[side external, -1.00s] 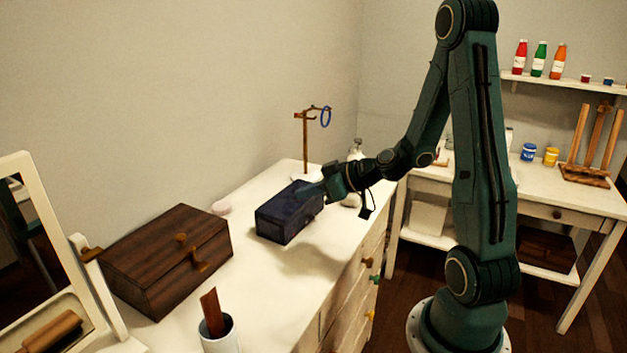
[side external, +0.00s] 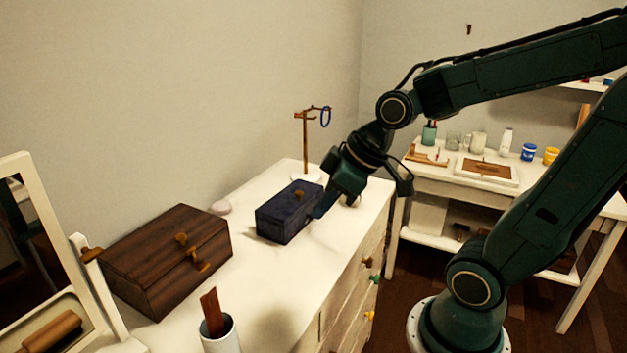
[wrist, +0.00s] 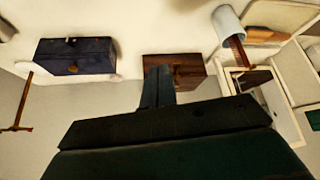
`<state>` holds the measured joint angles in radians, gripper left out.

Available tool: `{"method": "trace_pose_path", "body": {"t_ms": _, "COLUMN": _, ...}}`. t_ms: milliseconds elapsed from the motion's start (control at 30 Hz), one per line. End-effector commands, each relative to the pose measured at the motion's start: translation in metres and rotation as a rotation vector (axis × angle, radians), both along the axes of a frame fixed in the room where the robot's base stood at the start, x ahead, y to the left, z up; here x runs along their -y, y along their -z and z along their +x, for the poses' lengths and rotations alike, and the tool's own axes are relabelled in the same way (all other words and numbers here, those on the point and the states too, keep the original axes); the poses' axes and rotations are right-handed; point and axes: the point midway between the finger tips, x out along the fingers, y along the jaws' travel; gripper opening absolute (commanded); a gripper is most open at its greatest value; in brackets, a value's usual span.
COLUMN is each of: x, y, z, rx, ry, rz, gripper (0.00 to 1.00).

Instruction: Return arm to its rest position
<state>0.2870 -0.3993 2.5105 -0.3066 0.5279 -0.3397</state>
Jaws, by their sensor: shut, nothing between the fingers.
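My gripper (side external: 319,212) points down and left over the white dresser, at the right end of the dark blue box. Its fingers are together with nothing between them; they also show in the wrist view (wrist: 158,86). I cannot tell whether the fingertips touch the box. The dark blue box (side external: 281,218) sits closed on the dresser top, and is at upper left in the wrist view (wrist: 75,60). My arm is bent, with its upper links reaching off the right edge of the side view.
The dresser (side external: 300,270) also bears a brown wooden box (side external: 150,262), a white cup (side external: 222,340) with a brown stick, a mirror (side external: 30,230) and a stand (side external: 305,150) with a blue ring (side external: 326,117). A side table (side external: 450,180) with jars stands behind.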

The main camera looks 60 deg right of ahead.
Motion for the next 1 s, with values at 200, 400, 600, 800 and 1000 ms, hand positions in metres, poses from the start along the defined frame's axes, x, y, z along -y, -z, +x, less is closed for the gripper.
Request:
{"method": "trace_pose_path", "body": {"t_ms": 200, "x": -0.006, "y": -0.023, "z": -0.038, "rx": -0.027, "ry": 0.107, "rz": -0.020, "gripper": 0.00}}
{"method": "trace_pose_path", "body": {"t_ms": 400, "x": -0.006, "y": -0.036, "z": -0.069, "rx": -0.044, "ry": 0.211, "rz": -0.006, "gripper": 0.00}}
{"method": "trace_pose_path", "body": {"t_ms": 600, "x": -0.005, "y": -0.041, "z": -0.084, "rx": -0.053, "ry": 0.266, "rz": 0.010, "gripper": 0.00}}
{"method": "trace_pose_path", "body": {"t_ms": 800, "x": -0.004, "y": -0.041, "z": -0.086, "rx": -0.054, "ry": 0.274, "rz": 0.012, "gripper": 0.00}}
{"method": "trace_pose_path", "body": {"t_ms": 1000, "x": -0.004, "y": -0.041, "z": -0.086, "rx": -0.054, "ry": 0.272, "rz": 0.011, "gripper": 0.00}}
